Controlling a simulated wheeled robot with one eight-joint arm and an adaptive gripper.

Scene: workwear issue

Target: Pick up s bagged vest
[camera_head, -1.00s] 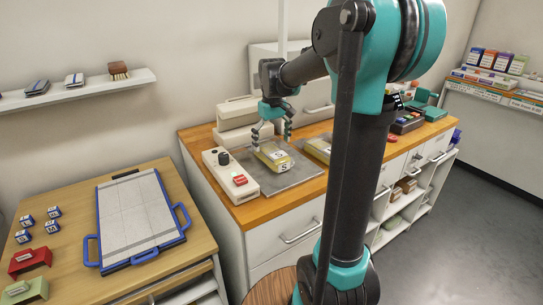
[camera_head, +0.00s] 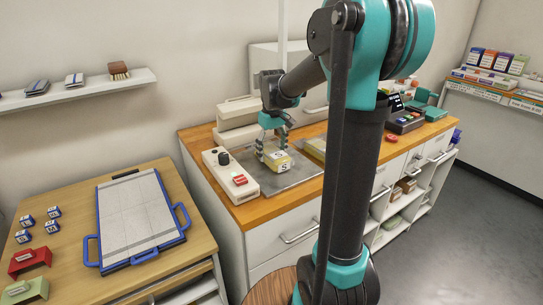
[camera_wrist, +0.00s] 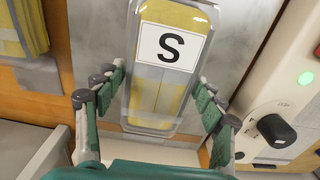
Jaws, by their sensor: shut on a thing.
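The S bagged vest is a yellow and grey vest in a clear bag with a white S label (camera_head: 281,163). It is at the metal plate on the wooden counter in the head view. In the wrist view the bag (camera_wrist: 158,90) lies between my fingers, with the S label at its far part. My gripper (camera_head: 273,152) is shut on the bag, with teal and grey fingers along both its sides. It also shows in the wrist view (camera_wrist: 160,80). I cannot tell whether the bag is clear of the plate.
A second yellow bag (camera_wrist: 32,25) lies beside it, partly out of the wrist view. A white control box (camera_head: 230,176) with a black knob and red switch stands close on the other side. A pale machine (camera_head: 238,118) stands behind. The metal plate (camera_head: 288,181) has bare room in front.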

